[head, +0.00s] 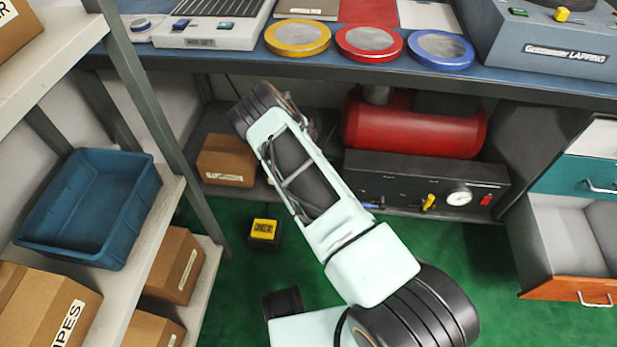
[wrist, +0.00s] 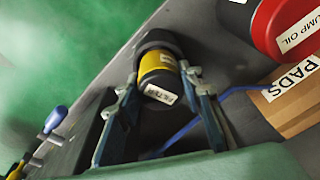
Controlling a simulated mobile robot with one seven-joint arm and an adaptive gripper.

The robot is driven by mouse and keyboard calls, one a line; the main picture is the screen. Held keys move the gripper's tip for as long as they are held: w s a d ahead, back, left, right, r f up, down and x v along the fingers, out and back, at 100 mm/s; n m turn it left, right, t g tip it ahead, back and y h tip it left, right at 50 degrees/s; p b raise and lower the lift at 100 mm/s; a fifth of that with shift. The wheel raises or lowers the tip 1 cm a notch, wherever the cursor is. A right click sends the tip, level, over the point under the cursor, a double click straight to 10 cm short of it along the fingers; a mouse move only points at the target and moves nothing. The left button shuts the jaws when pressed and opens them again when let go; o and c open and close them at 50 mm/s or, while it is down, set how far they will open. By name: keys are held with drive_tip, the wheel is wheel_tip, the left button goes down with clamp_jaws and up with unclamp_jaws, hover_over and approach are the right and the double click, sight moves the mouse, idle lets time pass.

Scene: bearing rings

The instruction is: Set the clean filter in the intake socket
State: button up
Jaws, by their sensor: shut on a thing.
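In the wrist view my gripper (wrist: 162,78) has its two fingers on either side of a dark cylinder with a yellow band and a small white label, which I take to be the filter (wrist: 157,84). It is shut on this cylinder. In the head view my arm reaches to the lower shelf under the bench and hides the fingers and the cylinder. I cannot pick out the intake socket with certainty.
A red tank (head: 415,127) stands above a dark valve panel (head: 407,185) right of my arm. A brown box (head: 227,160) is left of it. A black and yellow block (head: 264,233) sits on the green floor. An open drawer (head: 565,240) juts out at right.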

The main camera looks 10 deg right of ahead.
drive_tip(key=shift+f, duration=0.45)
drive_tip(key=o, duration=0.9)
